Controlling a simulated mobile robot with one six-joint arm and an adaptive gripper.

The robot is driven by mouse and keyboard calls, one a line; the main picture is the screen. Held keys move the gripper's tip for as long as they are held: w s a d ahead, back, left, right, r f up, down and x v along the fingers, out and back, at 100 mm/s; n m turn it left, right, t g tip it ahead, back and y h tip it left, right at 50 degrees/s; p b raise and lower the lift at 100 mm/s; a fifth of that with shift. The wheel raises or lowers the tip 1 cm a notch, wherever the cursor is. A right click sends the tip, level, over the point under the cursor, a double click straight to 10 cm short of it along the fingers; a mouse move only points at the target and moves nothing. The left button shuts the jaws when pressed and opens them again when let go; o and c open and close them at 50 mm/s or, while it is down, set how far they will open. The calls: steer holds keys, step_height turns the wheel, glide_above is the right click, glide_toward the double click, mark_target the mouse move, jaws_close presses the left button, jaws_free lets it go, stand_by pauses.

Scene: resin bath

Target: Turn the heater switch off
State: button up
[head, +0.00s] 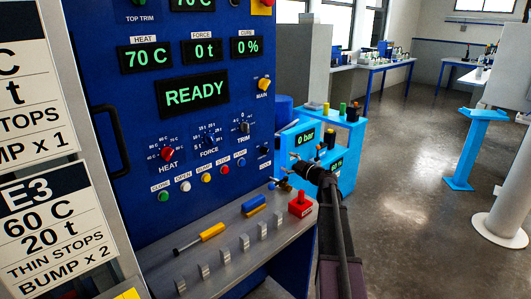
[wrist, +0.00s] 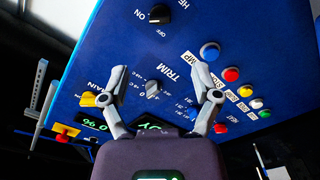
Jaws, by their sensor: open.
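The heater switch is a black knob (wrist: 160,13) at the top edge of the wrist view, beside ON and OFF markings and a partly cut-off label starting "HE". A small dark knob (head: 264,151) at the panel's right edge in the head view appears to be the same switch. I cannot tell which marking it points to. My gripper (wrist: 159,70) is open and empty, its fingers spread in front of the panel. The TRIM knob (wrist: 153,89) shows between the fingers, and the heater switch lies beyond the fingertips. My gripper (head: 284,170) is right of the panel in the head view.
A row of coloured buttons includes the blue one (wrist: 210,51) and red one (wrist: 231,74). The yellow MAIN switch (head: 264,84) is above TRIM. Open floor is at right.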

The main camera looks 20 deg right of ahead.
mark_target(267, 151)
steer(key=x, duration=1.3)
jaws_close()
